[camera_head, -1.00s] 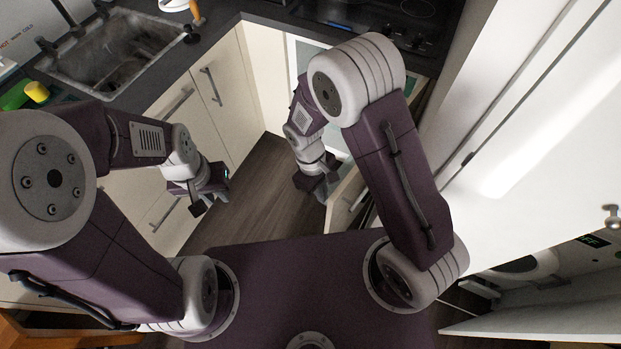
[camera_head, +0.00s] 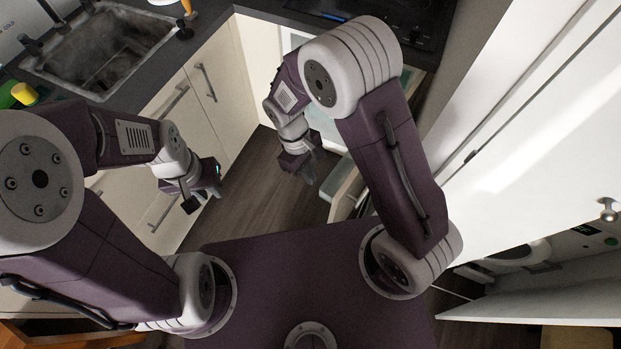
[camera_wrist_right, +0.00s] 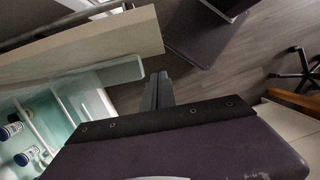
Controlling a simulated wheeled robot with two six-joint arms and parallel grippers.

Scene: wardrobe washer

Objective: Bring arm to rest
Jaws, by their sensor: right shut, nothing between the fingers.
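My right arm reaches out over my base and bends down in the head view. Its gripper (camera_head: 309,178) hangs above the floor, left of an open drawer-like front. In the right wrist view my right gripper (camera_wrist_right: 158,88) is shut, with its fingers together and nothing between them. My left gripper (camera_head: 203,200) is at the left in the head view, in front of the cream cabinet doors. Its fingers appear apart, with nothing seen between them.
An open drawer or door (camera_head: 347,190) stands close to the right gripper. In the wrist view a wooden-edged front (camera_wrist_right: 100,45) and glass shelves with jars (camera_wrist_right: 22,158) are nearby. A tall white door (camera_head: 540,130) stands at the right. The dark wooden floor (camera_head: 262,190) is clear between the arms.

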